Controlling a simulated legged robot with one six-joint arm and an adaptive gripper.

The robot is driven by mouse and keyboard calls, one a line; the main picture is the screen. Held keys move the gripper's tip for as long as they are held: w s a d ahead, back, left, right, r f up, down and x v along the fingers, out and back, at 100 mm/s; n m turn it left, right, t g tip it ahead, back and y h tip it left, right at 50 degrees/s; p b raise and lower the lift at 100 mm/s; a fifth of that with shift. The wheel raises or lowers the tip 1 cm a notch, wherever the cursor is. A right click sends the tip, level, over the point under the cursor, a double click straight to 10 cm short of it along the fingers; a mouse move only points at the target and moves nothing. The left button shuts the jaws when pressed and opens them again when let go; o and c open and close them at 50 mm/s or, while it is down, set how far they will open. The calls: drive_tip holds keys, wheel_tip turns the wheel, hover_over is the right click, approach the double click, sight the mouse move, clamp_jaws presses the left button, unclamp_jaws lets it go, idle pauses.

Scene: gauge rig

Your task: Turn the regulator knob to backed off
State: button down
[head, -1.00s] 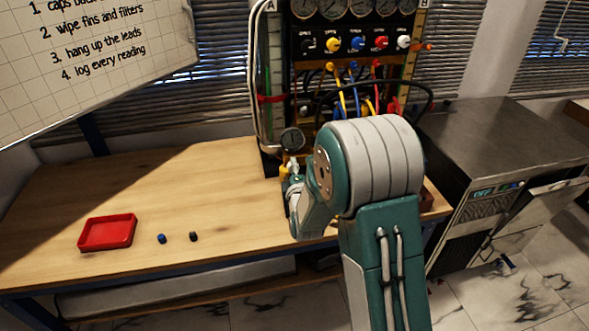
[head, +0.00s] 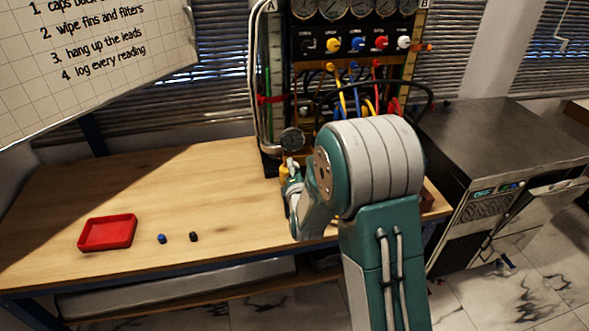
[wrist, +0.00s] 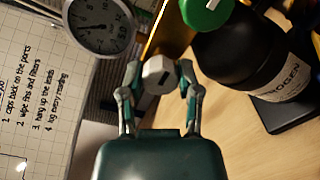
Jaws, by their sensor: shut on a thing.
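The regulator knob (wrist: 158,74) is a pale, faceted cap with a dark mark, in the upper middle of the wrist view. My gripper (wrist: 160,84) is shut on it, with one finger on each side. In the head view my gripper (head: 290,174) is at the rig's lower left, and my own arm hides much of it; the knob is not clear there. A round gauge (wrist: 99,24) is up and left of the knob in the wrist view and also shows in the head view (head: 292,139). A yellow part (wrist: 166,30) is just behind the knob.
A black bottle (wrist: 245,55) with a green top stands close to the right of my gripper. The gauge rig (head: 350,55) with hoses is behind.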

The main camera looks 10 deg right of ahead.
drive_tip(key=shift+s+a+f, duration=0.1)
drive_tip(key=shift+s+f, duration=0.05)
drive_tip(key=shift+f, duration=0.25)
drive_tip(key=shift+c, duration=2.4)
unclamp_jaws()
drive_tip(key=shift+o, duration=0.9)
drive_tip(key=shift+a+r, duration=0.1)
drive_tip(key=shift+r, duration=0.1)
drive_tip(key=s+a, duration=0.1)
drive_tip(key=s, duration=1)
drive_tip(key=shift+s, duration=0.35)
